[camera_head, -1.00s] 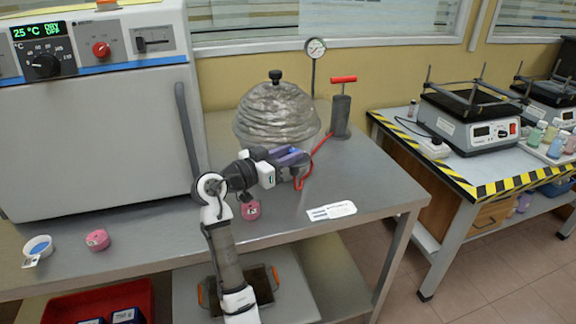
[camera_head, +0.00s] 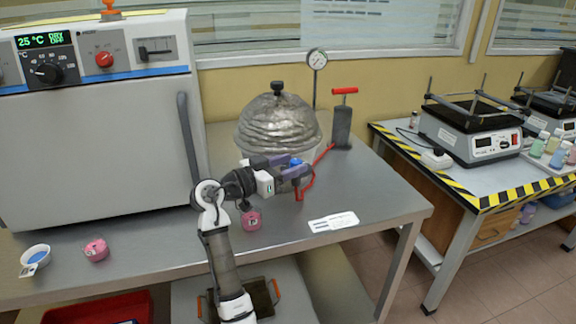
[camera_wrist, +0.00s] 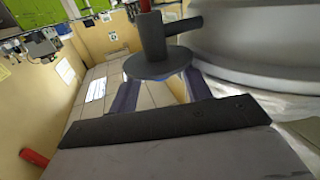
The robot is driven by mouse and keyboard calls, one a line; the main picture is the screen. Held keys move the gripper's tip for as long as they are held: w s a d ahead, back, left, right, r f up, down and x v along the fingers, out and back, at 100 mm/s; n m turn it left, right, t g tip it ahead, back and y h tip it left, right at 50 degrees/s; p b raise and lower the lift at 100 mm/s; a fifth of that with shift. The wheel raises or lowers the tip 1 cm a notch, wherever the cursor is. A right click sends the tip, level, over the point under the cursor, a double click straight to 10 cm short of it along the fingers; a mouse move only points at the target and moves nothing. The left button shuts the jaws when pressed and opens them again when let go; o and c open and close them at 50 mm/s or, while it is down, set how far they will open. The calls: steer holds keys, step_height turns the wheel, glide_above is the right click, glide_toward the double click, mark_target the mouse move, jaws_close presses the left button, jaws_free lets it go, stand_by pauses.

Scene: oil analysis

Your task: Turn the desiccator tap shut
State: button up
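The desiccator (camera_head: 278,128) is a grey, crinkled-looking dome with a black knob on top, on the steel bench. Its tap shows as a small blue piece (camera_head: 296,162) at the dome's lower front right, beside my gripper's fingers. My gripper (camera_head: 285,168) reaches in from the left with purple fingers. In the wrist view, a grey fitting (camera_wrist: 162,45) with a side stub and round flange stands just beyond the fingers, with a bit of blue behind it. The fingers stand apart with a gap between them. The flange hides part of the blue tap; contact cannot be made out.
A red hose (camera_head: 309,183) runs from near the tap to a hand pump (camera_head: 342,125) with a red handle. A gauge (camera_head: 317,60) stands behind. A pink container (camera_head: 251,220) and a white card (camera_head: 333,222) lie in front. An oven (camera_head: 95,140) stands left.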

steer(key=shift+a, duration=0.15)
steer(key=b+v, duration=0.3)
steer(key=v, duration=1)
steer(key=shift+s+a, duration=0.25)
